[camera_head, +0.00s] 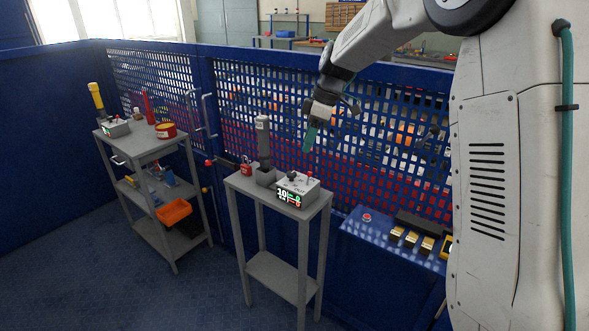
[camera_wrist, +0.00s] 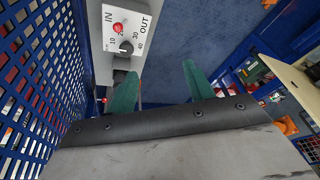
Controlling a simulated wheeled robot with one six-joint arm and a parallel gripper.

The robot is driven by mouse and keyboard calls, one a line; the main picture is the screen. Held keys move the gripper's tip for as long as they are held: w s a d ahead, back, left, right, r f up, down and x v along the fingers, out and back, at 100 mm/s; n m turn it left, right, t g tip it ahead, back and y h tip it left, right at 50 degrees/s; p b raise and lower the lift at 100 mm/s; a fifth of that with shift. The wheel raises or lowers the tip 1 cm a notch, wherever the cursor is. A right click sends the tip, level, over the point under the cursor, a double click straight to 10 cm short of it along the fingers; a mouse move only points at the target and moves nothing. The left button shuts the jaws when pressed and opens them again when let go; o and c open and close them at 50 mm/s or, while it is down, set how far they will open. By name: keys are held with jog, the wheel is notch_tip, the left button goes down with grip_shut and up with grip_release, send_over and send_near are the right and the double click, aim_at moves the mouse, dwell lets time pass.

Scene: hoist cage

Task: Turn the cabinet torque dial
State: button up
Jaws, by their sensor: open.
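The grey control box (camera_head: 313,191) stands on the small grey stand, with a lit display (camera_head: 287,196) that appears to read 10. A small dark dial (camera_head: 292,176) and a red button (camera_head: 310,174) sit on its top. In the wrist view the box's pale panel (camera_wrist: 143,22) shows IN, OUT and numbers from 10 to 40, with the red button (camera_wrist: 118,28) and dark dial (camera_wrist: 122,49). My gripper (camera_head: 310,138) has green fingers and hangs above and slightly behind the box, apart from it. In the wrist view its fingers (camera_wrist: 160,78) are spread and empty.
A grey upright tool (camera_head: 263,140) stands beside the box on the stand (camera_head: 242,184). A blue mesh fence (camera_head: 230,110) runs close behind. A shelf cart (camera_head: 150,150) with another box (camera_head: 115,129) is at left. A blue bench (camera_head: 365,238) is at right. Open floor lies in front.

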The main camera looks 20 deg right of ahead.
aim_at(292, 173)
jog(key=w+f+n, duration=0.1)
jog(key=w+f, duration=0.1)
jog(key=f, duration=0.2)
jog(key=w+a+f+n, duration=0.1)
jog(key=w+f, duration=0.2)
jog(key=f, duration=0.2)
jog(key=w+f, duration=0.3)
jog(key=f, duration=0.2)
jog(key=shift+w+a+f+n+y, duration=0.1)
jog(key=shift+w+a+n+y, duration=0.1)
jog(key=shift+a+n+y, duration=0.15)
jog(key=c, duration=1)
jog(key=shift+o, duration=0.2)
